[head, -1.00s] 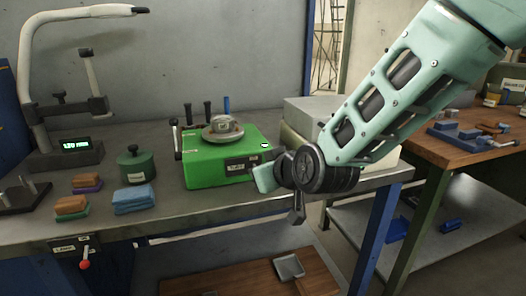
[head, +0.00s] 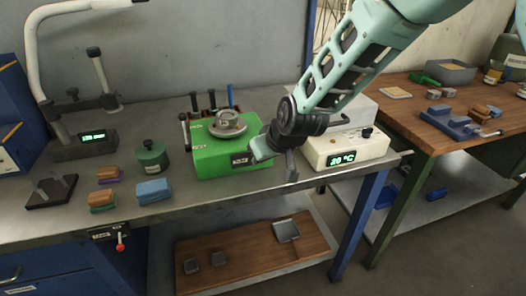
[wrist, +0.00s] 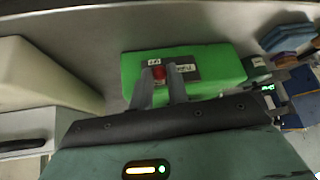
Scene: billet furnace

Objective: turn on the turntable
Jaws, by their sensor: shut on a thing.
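The green turntable box (head: 222,160) stands on the grey metal bench, with a round grey disc (head: 229,122) on its top. In the wrist view, the green face (wrist: 213,61) carries a red switch (wrist: 159,72) beside dark labels. My gripper (wrist: 160,80) reaches this face, with one finger on each side of the red switch, closed on it. In the head view, my gripper (head: 263,150) is at the right end of the box's front, and my wrist hides the switch there.
A cream box with a "20 °C" display (head: 345,150) stands close to the right of my wrist. A green canister (head: 151,157), blue blocks (head: 153,191) and a lamp-like stand (head: 84,147) are to the left. Handled tools (head: 212,100) stand behind the turntable.

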